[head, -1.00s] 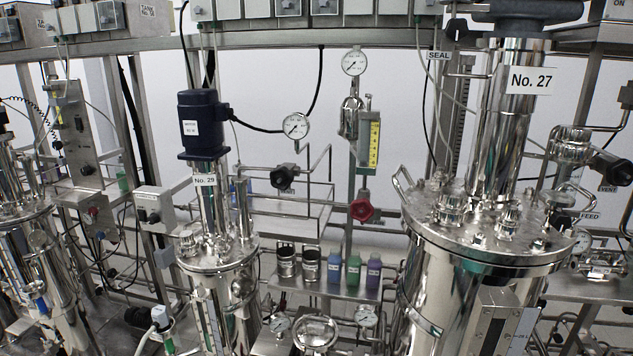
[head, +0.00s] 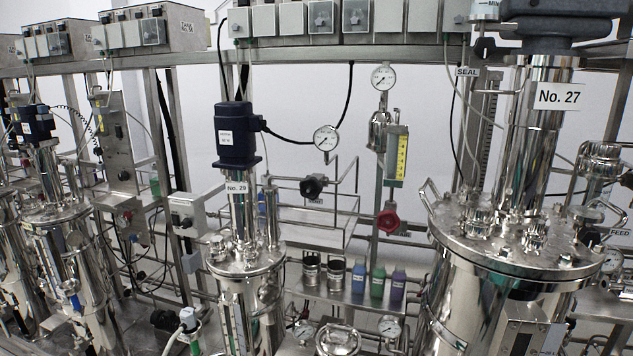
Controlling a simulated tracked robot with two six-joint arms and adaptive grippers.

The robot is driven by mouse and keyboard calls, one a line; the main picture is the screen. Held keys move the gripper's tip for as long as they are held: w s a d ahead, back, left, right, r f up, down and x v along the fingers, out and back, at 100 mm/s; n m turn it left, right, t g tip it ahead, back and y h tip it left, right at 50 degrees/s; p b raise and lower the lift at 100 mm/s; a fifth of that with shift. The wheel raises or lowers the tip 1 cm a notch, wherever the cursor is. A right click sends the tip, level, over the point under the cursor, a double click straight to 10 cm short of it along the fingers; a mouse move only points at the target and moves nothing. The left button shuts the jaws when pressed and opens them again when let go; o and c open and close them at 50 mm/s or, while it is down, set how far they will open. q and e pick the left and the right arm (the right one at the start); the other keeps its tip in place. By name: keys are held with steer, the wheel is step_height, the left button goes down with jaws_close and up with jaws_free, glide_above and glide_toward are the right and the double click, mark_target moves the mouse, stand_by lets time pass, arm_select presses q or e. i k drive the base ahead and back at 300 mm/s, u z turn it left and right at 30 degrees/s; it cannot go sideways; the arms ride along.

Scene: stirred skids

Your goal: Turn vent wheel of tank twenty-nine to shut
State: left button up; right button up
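Tank No. 29 (head: 246,262) is the smaller steel vessel left of the middle, with a dark blue motor (head: 236,135) on top and a "No. 29" label (head: 237,188). A black handwheel (head: 313,187) sits on a pipe to the right of its column, with a small label under it too small to read. A red handwheel (head: 388,221) is further right on a vertical line. I cannot tell for certain which wheel is the vent, nor how far either is turned. Neither gripper is in view.
Large tank No. 27 (head: 500,290) fills the right side. Pressure gauges (head: 326,138) and (head: 383,77) stand near the wheels. A shelf holds two steel cups (head: 311,268) and blue, green and purple bottles (head: 377,282). More tanks (head: 65,240) stand at left.

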mark_target(311, 182)
steer(key=i, duration=0.45)
steer(key=z, duration=0.2)
steer(key=k, duration=0.55)
steer(key=u, duration=0.5)
steer(key=i, duration=0.65)
steer(key=z, duration=2.15)
